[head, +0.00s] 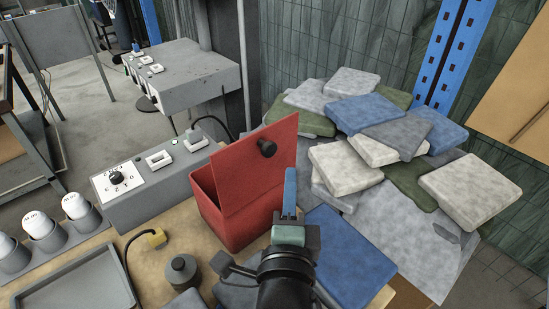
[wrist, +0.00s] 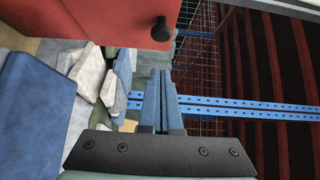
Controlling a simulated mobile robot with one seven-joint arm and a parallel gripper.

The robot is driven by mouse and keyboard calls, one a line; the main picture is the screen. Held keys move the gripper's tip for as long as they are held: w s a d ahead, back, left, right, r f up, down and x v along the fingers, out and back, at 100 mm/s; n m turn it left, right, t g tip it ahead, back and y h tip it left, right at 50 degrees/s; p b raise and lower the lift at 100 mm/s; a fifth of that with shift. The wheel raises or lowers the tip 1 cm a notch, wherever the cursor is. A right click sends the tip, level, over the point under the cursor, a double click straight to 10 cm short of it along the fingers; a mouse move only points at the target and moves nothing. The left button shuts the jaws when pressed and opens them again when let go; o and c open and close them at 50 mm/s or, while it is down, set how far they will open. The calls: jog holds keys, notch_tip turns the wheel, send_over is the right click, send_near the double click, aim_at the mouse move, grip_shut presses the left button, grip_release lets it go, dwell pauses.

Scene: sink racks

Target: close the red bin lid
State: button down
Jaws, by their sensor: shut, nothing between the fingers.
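The red bin (head: 225,212) stands on the table in the middle of the head view. The dark inside of the bin shows at the left below the lid. In the wrist view the lid (wrist: 95,18) fills the upper left, with its knob (wrist: 160,29) at the top centre. My gripper (head: 290,185) is shut and empty, with blue fingers pointing up, to the right of the bin and lid. It also shows in the wrist view (wrist: 160,75), below the knob and apart from it.
A pile of folded cloths (head: 375,135) lies right of the bin. A grey control box (head: 150,185) stands behind and left of it. A grey tray (head: 80,285), a dark round weight (head: 182,272) and white cups (head: 75,206) are at the left.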

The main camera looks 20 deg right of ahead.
aim_at(276, 148)
jog(key=shift+w+a, duration=0.15)
jog(key=shift+w, duration=1.25)
jog(key=shift+w+a, duration=0.15)
jog(key=shift+w, duration=1.2)
jog(key=shift+p, duration=0.3)
